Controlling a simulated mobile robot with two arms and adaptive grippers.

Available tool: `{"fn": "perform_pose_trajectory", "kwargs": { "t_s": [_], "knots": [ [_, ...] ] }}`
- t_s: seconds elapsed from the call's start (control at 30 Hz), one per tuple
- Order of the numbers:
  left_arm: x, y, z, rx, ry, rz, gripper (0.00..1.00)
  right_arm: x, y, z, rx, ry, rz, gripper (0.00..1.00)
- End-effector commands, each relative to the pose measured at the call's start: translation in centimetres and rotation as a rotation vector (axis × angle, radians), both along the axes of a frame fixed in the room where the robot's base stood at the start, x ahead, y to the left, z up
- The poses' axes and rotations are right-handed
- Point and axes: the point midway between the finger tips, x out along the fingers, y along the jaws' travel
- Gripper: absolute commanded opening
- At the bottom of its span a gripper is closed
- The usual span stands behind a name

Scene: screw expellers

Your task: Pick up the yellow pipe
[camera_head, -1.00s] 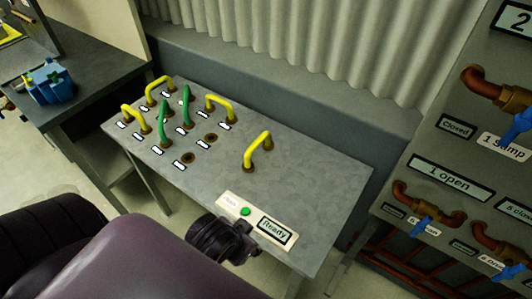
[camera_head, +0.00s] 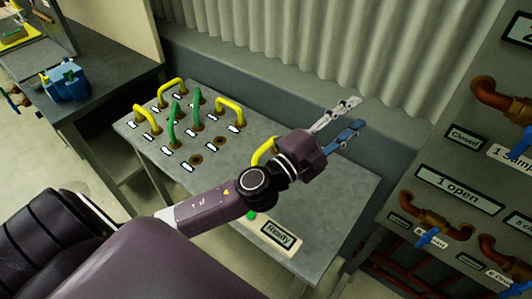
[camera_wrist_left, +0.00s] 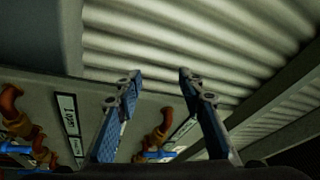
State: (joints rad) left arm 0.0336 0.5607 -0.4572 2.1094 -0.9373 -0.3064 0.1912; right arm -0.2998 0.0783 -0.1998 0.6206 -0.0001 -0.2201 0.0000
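Several curved pipes stand on the grey metal table. A yellow pipe (camera_head: 263,150) stands alone toward the table's right part and is partly hidden behind my left wrist. Other yellow pipes (camera_head: 231,107) and two green pipes (camera_head: 174,124) stand in the left group. My left gripper (camera_head: 356,112) is above the table's far right part, past the lone yellow pipe, with its fingers apart and nothing between them. The left wrist view shows the two open fingers (camera_wrist_left: 157,75) against the corrugated wall. My right gripper is not in view.
The grey table (camera_head: 330,205) carries a "Ready" label (camera_head: 277,234) near its front. A workbench (camera_head: 110,68) with a blue vise (camera_head: 66,82) stands at the left. A panel (camera_head: 450,155) with pipes and blue valves stands at the right. A corrugated wall (camera_head: 320,45) is behind.

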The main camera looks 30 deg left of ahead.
Motion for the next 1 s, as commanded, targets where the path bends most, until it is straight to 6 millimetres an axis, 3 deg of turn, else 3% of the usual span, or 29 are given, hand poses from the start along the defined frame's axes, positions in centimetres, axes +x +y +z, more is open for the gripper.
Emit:
{"fn": "perform_pose_trajectory", "kwargs": {
  "t_s": [0.07,0.17,0.27,0.37,0.47,0.57,0.63,0.7,0.8,0.9,1.0],
  "knots": [
    [-0.1,-2.9,0.9,0.167,-0.102,-0.125,0.36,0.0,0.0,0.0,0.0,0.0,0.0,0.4],
    [-0.8,-6.0,0.1,0.392,-0.192,-0.285,0.36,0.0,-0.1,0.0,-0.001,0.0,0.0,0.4],
    [-1.5,-7.5,-2.8,0.636,-0.236,-0.434,0.36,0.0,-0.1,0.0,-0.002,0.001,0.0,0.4],
    [-1.6,-6.7,-7.0,0.894,-0.228,-0.564,0.36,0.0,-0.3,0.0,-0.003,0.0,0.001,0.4],
    [-1.2,-3.2,-11.6,1.158,-0.163,-0.67,0.36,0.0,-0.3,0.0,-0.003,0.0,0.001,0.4],
    [-0.4,3.0,-15.7,1.416,-0.039,-0.743,0.36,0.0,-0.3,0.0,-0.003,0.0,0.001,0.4],
    [0.1,8.2,-17.6,1.575,0.073,-0.773,0.36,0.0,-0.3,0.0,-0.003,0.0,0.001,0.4],
    [0.3,13.4,-18.7,1.703,0.191,-0.784,0.36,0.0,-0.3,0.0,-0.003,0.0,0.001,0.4],
    [0.3,19.5,-19.1,1.832,0.341,-0.785,0.36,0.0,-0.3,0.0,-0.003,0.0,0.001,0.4],
    [0.0,23.4,-19.0,1.902,0.444,-0.778,0.36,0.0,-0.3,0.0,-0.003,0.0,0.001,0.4],
    [-0.1,25.0,-19.1,1.929,0.489,-0.776,0.36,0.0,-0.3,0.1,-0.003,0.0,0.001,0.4]
  ]
}}
